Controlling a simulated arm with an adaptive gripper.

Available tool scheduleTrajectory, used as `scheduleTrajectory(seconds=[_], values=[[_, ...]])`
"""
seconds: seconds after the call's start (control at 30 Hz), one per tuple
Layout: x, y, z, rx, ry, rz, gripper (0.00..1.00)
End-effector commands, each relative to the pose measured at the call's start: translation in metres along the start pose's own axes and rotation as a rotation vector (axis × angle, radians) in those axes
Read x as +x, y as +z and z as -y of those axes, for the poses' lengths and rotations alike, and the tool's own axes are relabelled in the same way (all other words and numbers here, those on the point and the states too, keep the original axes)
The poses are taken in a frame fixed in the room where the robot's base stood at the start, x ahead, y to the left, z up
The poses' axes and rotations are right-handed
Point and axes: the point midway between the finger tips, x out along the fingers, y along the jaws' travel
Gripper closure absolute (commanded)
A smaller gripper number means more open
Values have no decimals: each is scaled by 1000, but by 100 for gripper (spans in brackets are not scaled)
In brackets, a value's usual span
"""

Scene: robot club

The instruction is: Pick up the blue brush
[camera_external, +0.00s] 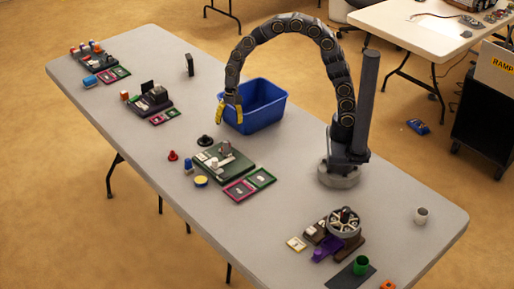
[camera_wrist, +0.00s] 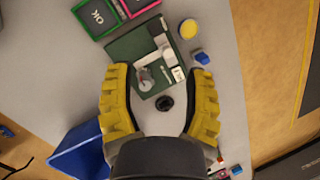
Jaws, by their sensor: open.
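My gripper (camera_external: 229,110) has yellow fingers and hangs beside the blue bin, above the table. In the wrist view my gripper (camera_wrist: 160,78) is open, with nothing held between its fingers. No blue thing is clearly a brush. A low blue piece (camera_external: 91,81) lies at the far left end of the table, well away from my gripper. A small blue piece (camera_external: 188,165) stands beside the green board; it also shows in the wrist view (camera_wrist: 201,57), beyond the right finger. I cannot tell which is the brush.
A blue bin (camera_external: 266,117) stands on the table behind my gripper. The green board (camera_external: 235,169) holds small parts; a black knob (camera_external: 206,141), red piece (camera_external: 173,156) and yellow disc (camera_external: 201,181) lie around it. A black device (camera_external: 151,100) stands farther left. Bare table lies between the stations.

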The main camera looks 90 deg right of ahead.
Motion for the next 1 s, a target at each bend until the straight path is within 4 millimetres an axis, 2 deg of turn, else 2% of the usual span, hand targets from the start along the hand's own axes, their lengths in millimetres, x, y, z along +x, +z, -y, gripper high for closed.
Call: scheduleTrajectory(seconds=[0.1, 0.2, 0.4, 0.6, 1.0], values=[[38, -24, 40, 272, -49, 18, 48], [70, -44, 67, 502, -91, 33, 48], [117, -80, 102, 853, -162, 59, 48], [138, -93, 111, 989, -185, 72, 48], [174, -93, 119, 992, -188, 72, 48]])
